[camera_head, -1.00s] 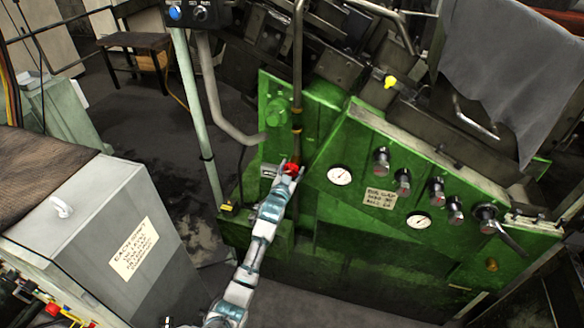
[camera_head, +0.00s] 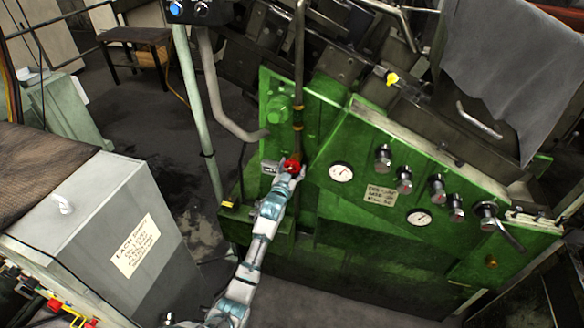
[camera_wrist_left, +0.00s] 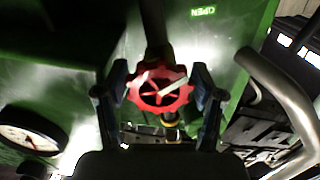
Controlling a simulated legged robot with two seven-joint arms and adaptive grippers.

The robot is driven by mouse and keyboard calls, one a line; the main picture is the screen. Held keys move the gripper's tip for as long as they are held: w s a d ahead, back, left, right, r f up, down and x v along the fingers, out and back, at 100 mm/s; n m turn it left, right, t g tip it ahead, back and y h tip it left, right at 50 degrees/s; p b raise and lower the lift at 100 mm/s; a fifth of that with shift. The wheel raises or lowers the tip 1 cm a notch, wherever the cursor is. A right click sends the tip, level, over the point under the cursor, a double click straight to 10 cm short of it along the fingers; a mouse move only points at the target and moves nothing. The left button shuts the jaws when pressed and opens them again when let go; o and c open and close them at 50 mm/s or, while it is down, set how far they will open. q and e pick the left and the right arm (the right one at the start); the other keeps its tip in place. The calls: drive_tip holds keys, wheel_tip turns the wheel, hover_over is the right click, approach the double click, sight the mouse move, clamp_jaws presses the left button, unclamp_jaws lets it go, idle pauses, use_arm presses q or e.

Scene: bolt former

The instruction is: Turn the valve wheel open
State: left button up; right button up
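The red valve wheel (camera_head: 291,165) sits on a vertical pipe at the left part of the green machine. It also shows in the left wrist view (camera_wrist_left: 160,88), red with a toothed rim and spokes. My left gripper (camera_head: 290,172) is at the wheel in the head view. In the left wrist view its two fingers (camera_wrist_left: 160,90) stand apart, one on each side of the wheel. The left finger looks close to the rim; whether either touches cannot be told. A lit "OPEN" label (camera_wrist_left: 203,12) shows above the wheel. My right gripper is not in view.
The green machine (camera_head: 345,215) carries gauges (camera_head: 341,172) and several knobs (camera_head: 403,180) to the right of the wheel. A grey bent pipe (camera_head: 222,115) runs to the left. A grey cabinet (camera_head: 100,235) stands at lower left. Dark floor lies between.

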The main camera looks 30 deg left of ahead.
use_arm(q)
drive_tip(key=shift+r, duration=0.15)
drive_tip(key=shift+s+d, duration=0.1)
drive_tip(key=v, duration=1.1)
drive_tip(key=shift+s, duration=0.3)
